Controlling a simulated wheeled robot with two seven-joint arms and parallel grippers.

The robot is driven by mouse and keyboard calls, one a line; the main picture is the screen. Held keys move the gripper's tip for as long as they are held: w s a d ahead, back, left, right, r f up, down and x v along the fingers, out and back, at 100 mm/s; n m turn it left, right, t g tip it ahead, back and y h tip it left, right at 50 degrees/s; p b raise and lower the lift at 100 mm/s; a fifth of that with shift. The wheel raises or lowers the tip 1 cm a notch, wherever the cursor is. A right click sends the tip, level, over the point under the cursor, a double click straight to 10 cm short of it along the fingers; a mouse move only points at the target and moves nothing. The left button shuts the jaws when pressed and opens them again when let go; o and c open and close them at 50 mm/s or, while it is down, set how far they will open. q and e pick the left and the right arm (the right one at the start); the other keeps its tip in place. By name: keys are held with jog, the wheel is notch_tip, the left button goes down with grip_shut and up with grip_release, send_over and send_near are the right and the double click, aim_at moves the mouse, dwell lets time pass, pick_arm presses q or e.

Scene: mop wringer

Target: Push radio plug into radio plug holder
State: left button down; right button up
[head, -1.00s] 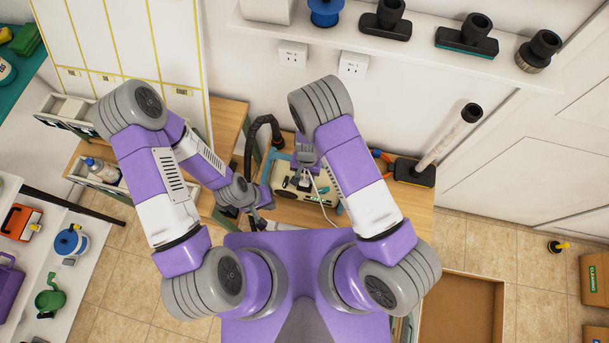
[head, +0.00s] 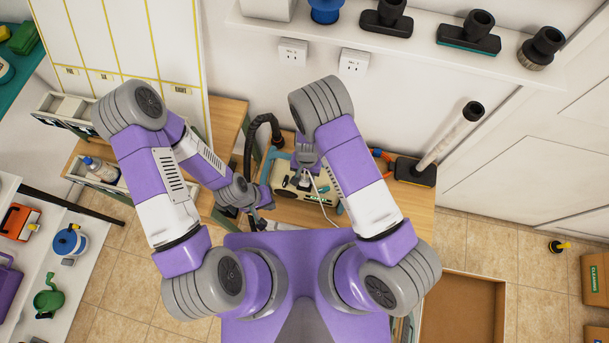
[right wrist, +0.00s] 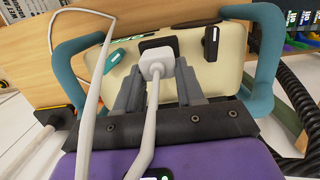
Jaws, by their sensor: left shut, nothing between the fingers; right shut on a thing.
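The white radio plug (right wrist: 157,66) is between the fingers of my right gripper (right wrist: 158,82) in the right wrist view, with its white cable trailing toward the camera. My right gripper also shows in the head view (head: 304,180) over the radio (head: 291,183). A dark block (right wrist: 158,45), which looks like the radio plug holder, is on the cream radio (right wrist: 228,62) directly beyond the plug. The plug overlaps its lower edge; I cannot tell whether it is inserted. My left gripper (head: 262,223) is shut and empty, left of and below the radio in the head view.
The radio has teal handles (right wrist: 265,60) on both sides. A loop of white cable (right wrist: 95,95) passes left of my right gripper. A black hose (head: 262,130) stands beside the radio on the wooden bench (head: 408,215). A white-tubed floor tool (head: 440,145) stands at the right.

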jog(key=shift+f+b, duration=0.9)
jog(key=shift+f, duration=0.2)
dwell(0.3)
jog(key=o, duration=1.1)
jog(key=r, duration=0.5)
jog(key=w+r, duration=0.1)
jog(key=r, duration=0.1)
jog(key=shift+d+r, duration=0.15)
jog(key=shift+r, duration=0.15)
